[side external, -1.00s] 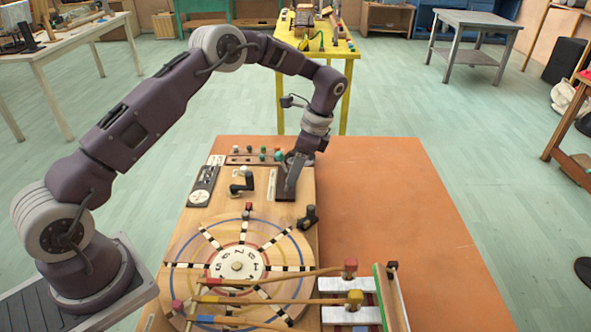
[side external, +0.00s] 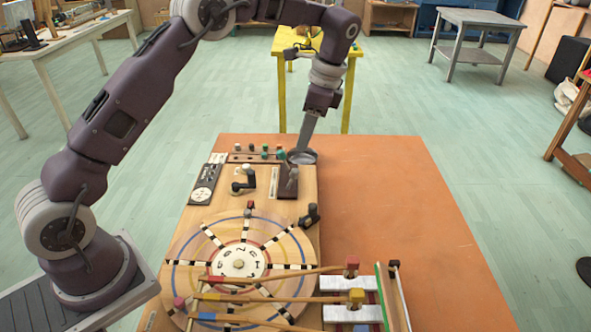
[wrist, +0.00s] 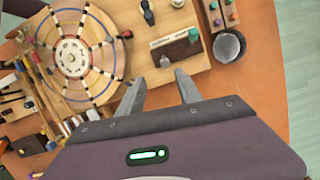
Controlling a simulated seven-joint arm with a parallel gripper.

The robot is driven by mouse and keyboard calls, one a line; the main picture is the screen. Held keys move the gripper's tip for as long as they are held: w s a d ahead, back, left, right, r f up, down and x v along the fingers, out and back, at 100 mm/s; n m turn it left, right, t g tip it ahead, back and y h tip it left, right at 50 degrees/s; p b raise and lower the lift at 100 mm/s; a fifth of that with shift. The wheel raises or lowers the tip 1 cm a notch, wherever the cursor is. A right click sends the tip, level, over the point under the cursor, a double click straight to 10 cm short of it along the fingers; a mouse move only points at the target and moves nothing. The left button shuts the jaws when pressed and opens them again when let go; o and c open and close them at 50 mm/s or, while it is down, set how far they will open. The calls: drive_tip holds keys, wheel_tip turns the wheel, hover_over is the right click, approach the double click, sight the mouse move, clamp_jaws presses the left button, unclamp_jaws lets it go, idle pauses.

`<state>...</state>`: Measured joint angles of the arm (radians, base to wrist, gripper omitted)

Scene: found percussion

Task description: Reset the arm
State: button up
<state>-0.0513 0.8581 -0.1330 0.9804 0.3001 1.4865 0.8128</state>
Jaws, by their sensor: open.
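My gripper (side external: 308,138) hangs above the back edge of the wooden board, beside a small round grey dish (side external: 301,157). In the wrist view my gripper (wrist: 160,88) shows two grey fingers spread apart with nothing between them. The board (wrist: 205,78) carries a round wheel (side external: 240,262) with striped spokes and a numbered hub. A dark block with a slot and a small upright lever (side external: 288,182) stands near the board's back right; it also shows in the wrist view (wrist: 176,48), beyond the fingertips.
Mallets with coloured heads (side external: 352,263) reach over white bars (side external: 350,284) at the front. Small coloured knobs (side external: 264,150) line the board's back edge. A black lever (side external: 311,212) stands on the right edge. The orange tabletop (side external: 400,200) is bare on the right.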

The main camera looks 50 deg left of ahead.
drive_tip(key=s+d+r+n+t, duration=0.2)
drive_tip(key=s+r+n, duration=0.1)
drive_tip(key=s+r, duration=0.65)
drive_tip(key=s+d+r+n+t+h, duration=0.1)
drive_tip(key=s+r+n+t, duration=0.15)
drive_tip(key=s, duration=0.45)
drive_tip(key=s+d+r+n+t+h, duration=0.1)
drive_tip(key=s+r+n, duration=0.15)
drive_tip(key=s, duration=0.45)
drive_tip(key=s+f+n+t, duration=0.2)
drive_tip(key=s+f, duration=0.1)
drive_tip(key=s, duration=0.6)
drive_tip(key=shift+d, duration=0.4)
